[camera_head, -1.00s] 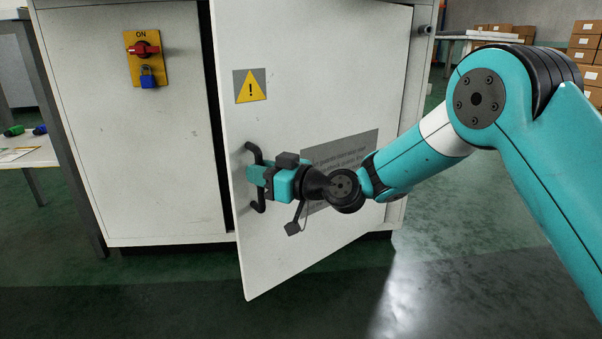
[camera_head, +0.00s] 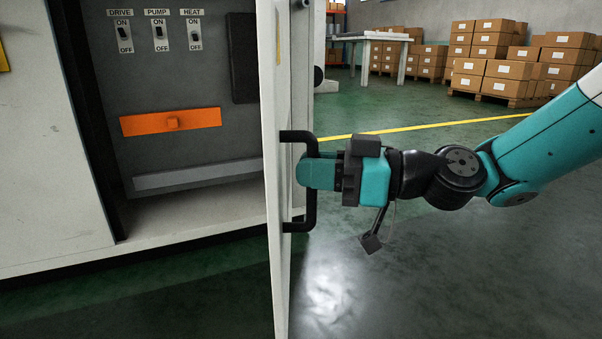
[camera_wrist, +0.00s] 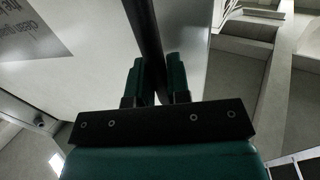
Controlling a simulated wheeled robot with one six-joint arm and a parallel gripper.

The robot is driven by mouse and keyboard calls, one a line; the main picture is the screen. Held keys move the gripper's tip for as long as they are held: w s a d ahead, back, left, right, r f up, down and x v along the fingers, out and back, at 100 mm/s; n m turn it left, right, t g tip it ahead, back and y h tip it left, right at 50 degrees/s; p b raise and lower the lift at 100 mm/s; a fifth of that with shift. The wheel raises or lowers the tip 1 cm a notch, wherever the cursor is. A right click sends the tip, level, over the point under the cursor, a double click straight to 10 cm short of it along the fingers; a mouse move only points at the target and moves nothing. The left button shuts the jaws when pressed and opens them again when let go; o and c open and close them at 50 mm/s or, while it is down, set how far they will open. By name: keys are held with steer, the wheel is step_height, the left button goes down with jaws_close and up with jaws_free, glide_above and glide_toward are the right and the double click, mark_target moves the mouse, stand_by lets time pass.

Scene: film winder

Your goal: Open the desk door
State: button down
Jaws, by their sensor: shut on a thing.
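The white desk door (camera_head: 272,262) stands swung wide open, seen nearly edge-on in the head view. Its black bar handle (camera_head: 313,208) is on the door's right-hand face. My gripper (camera_head: 304,172) is shut on the upright bar of the handle. In the wrist view, the dark handle bar (camera_wrist: 148,42) runs between the two green fingers of my gripper (camera_wrist: 157,72). The door face (camera_wrist: 90,85) with a grey label fills the left of that view.
Stacked cardboard boxes (camera_head: 515,75) and a table (camera_head: 372,37) stand far back right. The floor right of the door is clear.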

steer(key=shift+w+d, duration=0.3)
steer(key=shift+d, duration=0.35)
steer(key=c, duration=1.1)
jaws_free()
steer(key=shift+s, duration=0.1)
